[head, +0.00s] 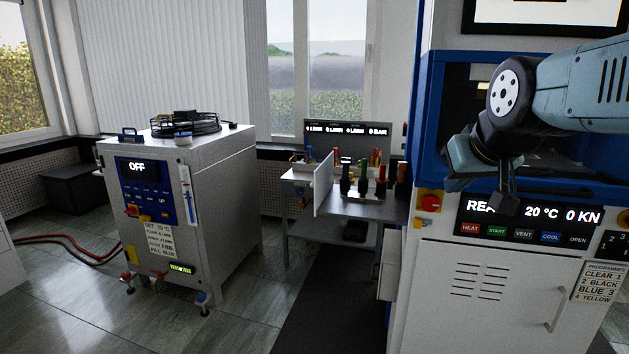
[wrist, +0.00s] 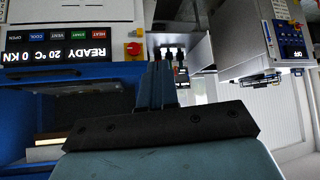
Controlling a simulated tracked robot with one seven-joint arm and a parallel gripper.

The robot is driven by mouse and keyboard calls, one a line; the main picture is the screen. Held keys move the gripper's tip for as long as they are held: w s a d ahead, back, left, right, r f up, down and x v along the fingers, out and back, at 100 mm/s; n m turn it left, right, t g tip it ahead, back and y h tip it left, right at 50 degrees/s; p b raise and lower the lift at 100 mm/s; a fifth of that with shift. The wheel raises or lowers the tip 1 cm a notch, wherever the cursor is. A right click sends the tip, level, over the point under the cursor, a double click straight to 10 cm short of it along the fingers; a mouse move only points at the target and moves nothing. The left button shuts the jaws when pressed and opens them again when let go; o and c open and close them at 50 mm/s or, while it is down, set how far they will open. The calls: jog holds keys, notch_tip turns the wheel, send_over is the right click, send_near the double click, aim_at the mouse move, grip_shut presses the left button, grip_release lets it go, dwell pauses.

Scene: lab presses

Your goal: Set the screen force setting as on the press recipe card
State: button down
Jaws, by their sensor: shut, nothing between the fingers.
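The press screen (head: 585,215) on the blue and white press at right reads "REA…", "20 °C" and "0 KN". My gripper (head: 505,204) hangs in front of it, fingers pointing down, shut and empty, and hides part of the first word. I cannot tell whether it touches the panel. In the wrist view the screen (wrist: 52,54) is upside down and reads "READY 20 °C 0 KN"; my gripper (wrist: 157,68) shows beside it. Below the screen are HEAT, START, VENT, COOL and OPEN buttons (head: 523,235). A card headed "PROGRAMMES" (head: 601,283) lists clear, black, blue and yellow with numbers.
A keypad (head: 613,243) is at the right edge. A red knob (head: 430,202) is left of the screen. A white unit (head: 215,215) with an "OFF" display and paper card (head: 160,238) stands left. A bench (head: 370,207) with colored tools stands behind. Floor between is clear.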

jog(key=s+f+g, duration=0.3)
jog(key=s+f, duration=0.4)
jog(key=s, duration=0.1)
jog(key=shift+s+a+f+m, duration=0.15)
jog(key=shift+s+a+m, duration=0.1)
jog(key=shift+s+m, duration=0.05)
jog(key=shift+w, duration=0.1)
dwell(2.2)
